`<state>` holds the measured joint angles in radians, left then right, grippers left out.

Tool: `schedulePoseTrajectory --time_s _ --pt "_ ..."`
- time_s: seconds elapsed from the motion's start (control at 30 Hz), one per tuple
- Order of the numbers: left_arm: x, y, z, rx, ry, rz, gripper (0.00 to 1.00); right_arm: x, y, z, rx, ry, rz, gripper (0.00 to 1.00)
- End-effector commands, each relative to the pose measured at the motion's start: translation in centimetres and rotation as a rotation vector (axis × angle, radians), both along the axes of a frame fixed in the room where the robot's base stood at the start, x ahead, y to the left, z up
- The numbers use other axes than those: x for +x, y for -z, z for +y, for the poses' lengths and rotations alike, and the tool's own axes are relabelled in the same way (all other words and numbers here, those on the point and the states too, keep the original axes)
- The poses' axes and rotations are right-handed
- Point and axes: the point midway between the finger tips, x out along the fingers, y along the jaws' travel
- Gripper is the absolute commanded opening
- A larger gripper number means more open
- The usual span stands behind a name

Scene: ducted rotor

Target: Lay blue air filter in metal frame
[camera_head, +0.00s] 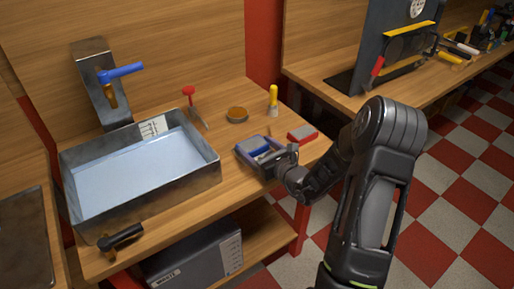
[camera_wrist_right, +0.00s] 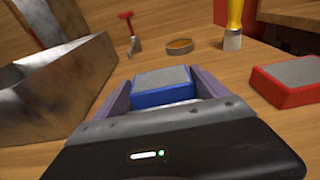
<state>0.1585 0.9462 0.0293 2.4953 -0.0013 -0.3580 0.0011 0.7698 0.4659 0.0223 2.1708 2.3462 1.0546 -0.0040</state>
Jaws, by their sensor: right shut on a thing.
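The blue air filter (camera_wrist_right: 163,87), a small block with blue sides and a grey top, sits between the two fingers of my right gripper (camera_wrist_right: 160,92) in the right wrist view. The fingers are shut on it. In the head view the filter (camera_head: 258,146) and my right gripper (camera_head: 262,152) are low over the right part of the wooden bench; I cannot tell whether the filter touches the wood. I cannot tell which thing is the metal frame; a large rectangular metal basin (camera_head: 200,184) stands left of the gripper. My left gripper is not in view.
A red block with a grey top (camera_head: 303,134) lies right of my gripper. A red-handled tool (camera_head: 189,93), a round brown dish (camera_head: 237,115) and a yellow-handled brush (camera_head: 273,95) are behind. A tap (camera_head: 120,73) stands behind the basin.

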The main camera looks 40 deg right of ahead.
Motion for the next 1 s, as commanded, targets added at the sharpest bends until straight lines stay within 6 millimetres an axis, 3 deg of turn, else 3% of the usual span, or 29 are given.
schedulePoseTrajectory --time_s 0.33,0.37,0.57,0.9,1.0 --pt "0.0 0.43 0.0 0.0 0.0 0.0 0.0 0.01 0.39 -0.01 0.0 0.0 -0.001 0.41" --pt "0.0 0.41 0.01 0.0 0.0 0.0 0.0 0.0 0.37 -0.01 0.0 0.0 0.0 0.84" --pt "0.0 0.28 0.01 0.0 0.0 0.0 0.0 -0.01 0.25 -0.01 0.0 0.0 0.0 1.0" --pt "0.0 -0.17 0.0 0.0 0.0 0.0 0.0 0.01 -0.24 -0.01 0.0 0.0 -0.001 1.0" --pt "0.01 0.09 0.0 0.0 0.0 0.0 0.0 -0.87 -0.14 -0.07 -0.001 0.002 0.001 1.0"
